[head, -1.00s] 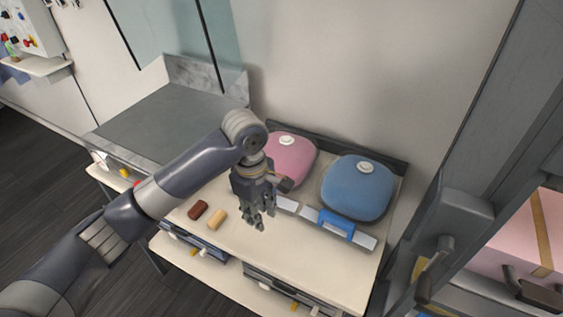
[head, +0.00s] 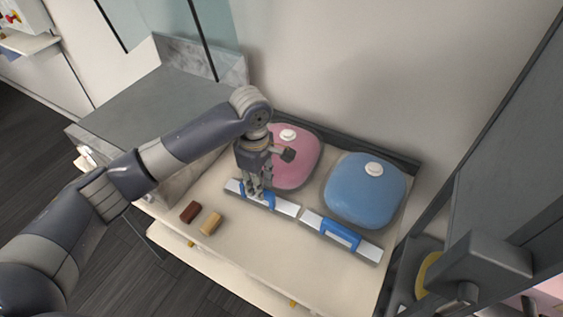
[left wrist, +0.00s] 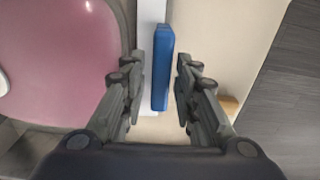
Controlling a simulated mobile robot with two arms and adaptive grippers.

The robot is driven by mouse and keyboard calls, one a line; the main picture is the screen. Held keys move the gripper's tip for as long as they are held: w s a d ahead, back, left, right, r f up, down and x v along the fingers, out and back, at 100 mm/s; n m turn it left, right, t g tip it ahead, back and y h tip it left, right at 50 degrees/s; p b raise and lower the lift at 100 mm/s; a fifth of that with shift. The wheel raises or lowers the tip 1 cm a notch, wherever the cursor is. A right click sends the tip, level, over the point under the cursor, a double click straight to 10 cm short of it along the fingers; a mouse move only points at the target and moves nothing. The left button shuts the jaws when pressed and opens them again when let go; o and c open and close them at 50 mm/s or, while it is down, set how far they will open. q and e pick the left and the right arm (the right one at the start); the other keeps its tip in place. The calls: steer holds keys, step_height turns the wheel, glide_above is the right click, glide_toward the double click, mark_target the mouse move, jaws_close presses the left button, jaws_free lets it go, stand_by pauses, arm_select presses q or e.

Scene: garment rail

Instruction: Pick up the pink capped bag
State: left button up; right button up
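The pink capped bag (head: 297,160) lies on the table near the back wall, with its white cap (head: 288,134) on top. It also shows at the left of the left wrist view (left wrist: 60,60). My left gripper (head: 258,194) points down in front of the bag and hides part of its left side. In the left wrist view its fingers (left wrist: 158,90) are apart, with the blue handle (left wrist: 163,68) of a trowel showing between them. I cannot tell whether they touch the handle. The bag is outside the fingers. My right gripper is not in view.
A blue capped bag (head: 364,192) lies right of the pink one. Two flat trowels with blue handles, the left (head: 284,207) and right (head: 340,237), lie in front. A brown block (head: 190,212) and a tan block (head: 211,223) lie near the front edge.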

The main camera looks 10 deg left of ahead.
arm_select(q)
steer(key=f, duration=0.3)
steer(key=f+p, duration=0.1)
steer(key=f, duration=0.1)
steer(key=shift+a, duration=0.25)
jaws_close()
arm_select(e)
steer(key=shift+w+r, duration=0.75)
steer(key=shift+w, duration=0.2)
